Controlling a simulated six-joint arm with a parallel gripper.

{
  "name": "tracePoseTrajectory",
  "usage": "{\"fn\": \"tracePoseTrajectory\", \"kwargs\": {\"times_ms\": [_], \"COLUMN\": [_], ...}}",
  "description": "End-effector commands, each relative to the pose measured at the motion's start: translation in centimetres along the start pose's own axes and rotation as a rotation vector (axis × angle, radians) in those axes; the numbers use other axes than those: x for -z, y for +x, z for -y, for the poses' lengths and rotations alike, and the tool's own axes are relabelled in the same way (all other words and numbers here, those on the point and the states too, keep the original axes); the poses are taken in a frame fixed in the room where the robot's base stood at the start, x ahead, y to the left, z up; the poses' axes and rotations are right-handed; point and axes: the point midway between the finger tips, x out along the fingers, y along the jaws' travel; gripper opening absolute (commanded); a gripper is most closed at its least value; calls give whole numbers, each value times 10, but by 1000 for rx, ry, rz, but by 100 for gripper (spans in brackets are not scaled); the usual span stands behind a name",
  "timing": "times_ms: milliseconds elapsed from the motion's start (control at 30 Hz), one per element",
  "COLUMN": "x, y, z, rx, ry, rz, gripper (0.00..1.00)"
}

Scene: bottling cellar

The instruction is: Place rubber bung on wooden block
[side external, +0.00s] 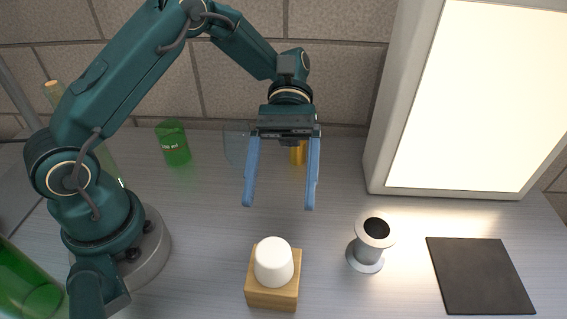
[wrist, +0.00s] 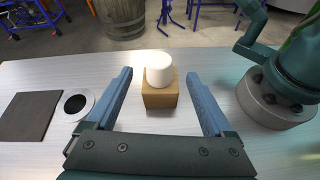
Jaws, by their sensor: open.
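The rubber bung (side external: 273,262) is white and tapered. It rests upright on top of the wooden block (side external: 272,295), a light brown cube on the bench. In the wrist view the bung (wrist: 159,69) sits on the block (wrist: 160,97) beyond the fingertips, between the lines of the two fingers. My gripper (side external: 279,207) is open and empty, with its blue fingers pointing down, above and behind the block in the side view. The fingers also show in the wrist view (wrist: 160,101), apart from the bung and the block.
A metal flanged spool (side external: 366,250) stands right of the block, and a dark square mat (side external: 480,276) lies further right. A bright light panel (side external: 478,95) stands at the back right. A green container (side external: 173,144) and an amber object (side external: 298,154) stand behind; a green bottle (side external: 30,290) is front left.

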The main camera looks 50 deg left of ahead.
Motion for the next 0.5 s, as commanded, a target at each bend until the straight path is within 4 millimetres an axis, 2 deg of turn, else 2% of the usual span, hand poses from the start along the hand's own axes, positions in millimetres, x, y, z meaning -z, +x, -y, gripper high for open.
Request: {"fn": "tracePoseTrajectory", "kwargs": {"times_ms": [133,267,500], "x": [-1,-9,-27], "y": [-6,-8,-12], "z": [1,6,29], "rx": [1,18,85], "ry": [6,45,195], "rz": [-16,-111,-464], "gripper": [86,86,86]}}
